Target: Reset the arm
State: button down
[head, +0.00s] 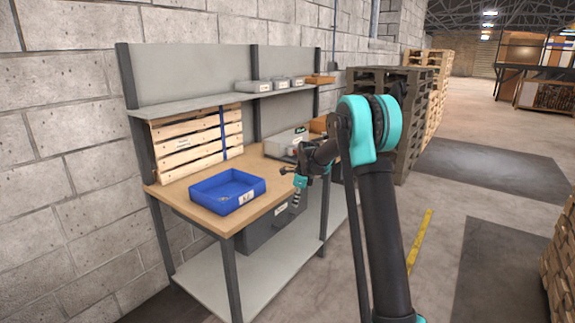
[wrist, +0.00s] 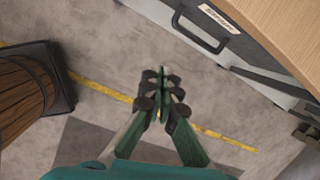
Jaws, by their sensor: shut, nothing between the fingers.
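My gripper (head: 297,190) is at the end of my arm, in front of the right part of the workbench (head: 200,184) in the head view. In the wrist view my gripper (wrist: 163,88) points down over the bare floor, with its fingers shut together and nothing between them. The grey drawer (wrist: 205,25) of the bench lies beyond the fingertips at the top of the wrist view, apart from them.
A blue bin (head: 228,192) sits on the bench top, with a slatted wooden panel (head: 195,142) behind it. Grey boxes (head: 262,87) stand on the shelf. Stacked pallets (head: 405,125) stand behind my arm.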

jog(key=s+d+r+n, duration=0.2)
jog(key=s+d+n, duration=0.1)
jog(key=s, duration=0.3)
jog(key=s+d+r+n, duration=0.2)
jog(key=s+d+n, duration=0.2)
jog(key=s, duration=0.3)
jog(key=s+d+f+n, duration=0.2)
jog(key=s+n, duration=0.3)
jog(key=s, duration=0.5)
jog(key=s+d+f+n+t+h, duration=0.1)
jog(key=s+d+f+n, duration=0.1)
jog(key=s, duration=0.8)
jog(key=s+d+f+n+t+h, duration=0.1)
jog(key=s+d+f+n, duration=0.1)
jog(key=s+d+n, duration=0.2)
jog(key=s+n, duration=0.3)
jog(key=s, duration=0.4)
jog(key=shift+d+f+n, duration=0.3)
jog(key=shift+f, duration=0.05)
